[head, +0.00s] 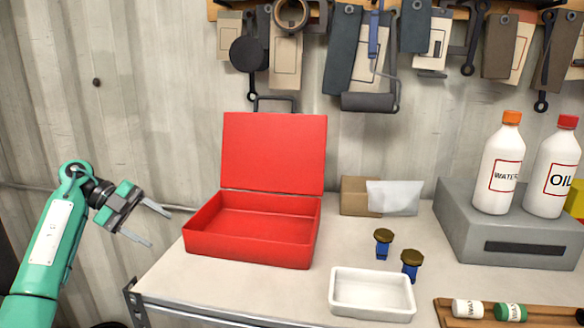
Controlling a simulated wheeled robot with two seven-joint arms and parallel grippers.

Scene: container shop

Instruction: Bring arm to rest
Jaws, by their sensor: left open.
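My left gripper (160,224) is open and empty, with its two thin grey fingers spread. It hangs in the air left of the workbench (200,285), apart from everything, with its fingertips pointing right toward the red box (250,253). The green arm comes in from the lower left. My right gripper does not show in the head view.
The open red box looks empty. White tray (372,308), two blue pieces with brown tops (383,243) (410,265), WATER bottle (497,170) and OIL bottle (550,172) on a grey case (470,235). Wooden rack (447,314) holds small containers. Tools hang on the wall.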

